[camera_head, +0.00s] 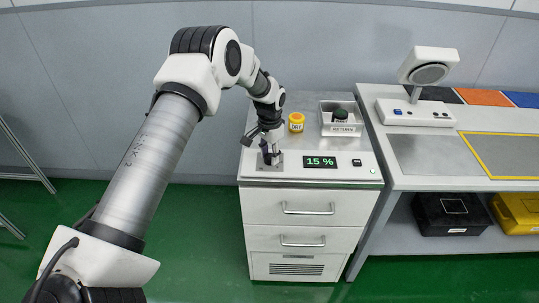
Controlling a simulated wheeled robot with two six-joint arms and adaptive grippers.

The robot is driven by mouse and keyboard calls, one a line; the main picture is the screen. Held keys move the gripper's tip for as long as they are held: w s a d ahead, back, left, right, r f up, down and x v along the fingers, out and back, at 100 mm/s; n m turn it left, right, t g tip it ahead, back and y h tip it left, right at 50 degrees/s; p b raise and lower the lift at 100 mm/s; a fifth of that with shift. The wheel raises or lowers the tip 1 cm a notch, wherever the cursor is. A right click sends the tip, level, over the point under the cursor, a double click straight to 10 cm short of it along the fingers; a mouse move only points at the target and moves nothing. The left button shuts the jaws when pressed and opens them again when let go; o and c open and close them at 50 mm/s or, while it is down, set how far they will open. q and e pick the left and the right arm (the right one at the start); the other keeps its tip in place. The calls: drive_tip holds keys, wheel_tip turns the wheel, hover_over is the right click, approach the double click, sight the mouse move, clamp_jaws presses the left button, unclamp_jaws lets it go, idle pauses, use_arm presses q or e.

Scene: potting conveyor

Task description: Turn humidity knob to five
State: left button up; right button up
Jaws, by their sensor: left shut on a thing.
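My left gripper (269,154) points down at the left end of the white cabinet's sloped front panel. It is shut on the humidity knob, which its fingers mostly hide. A grey square plate (279,167) shows around the fingertips. The display (320,162) to the right of the plate reads "15 %" in green on black. The knob's pointer and scale cannot be made out. My right gripper is not in view.
On the cabinet top (270,108) stand a yellow jar (296,122) and a clear "RETURN" bin (342,129) holding a dark object. A small black switch (357,162) is right of the display. A bench (385,100) with a white device (415,112) adjoins on the right.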

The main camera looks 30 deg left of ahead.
sight(270, 157)
use_arm(q)
drive_tip(key=shift+s+f, duration=0.2)
drive_tip(key=shift+f, duration=0.05)
drive_tip(key=o, duration=0.9)
drive_tip(key=shift+o, duration=1.3)
drive_tip(key=shift+w, duration=0.2)
drive_tip(key=shift+r, duration=0.1)
wheel_tip(270, 157, up, 12)
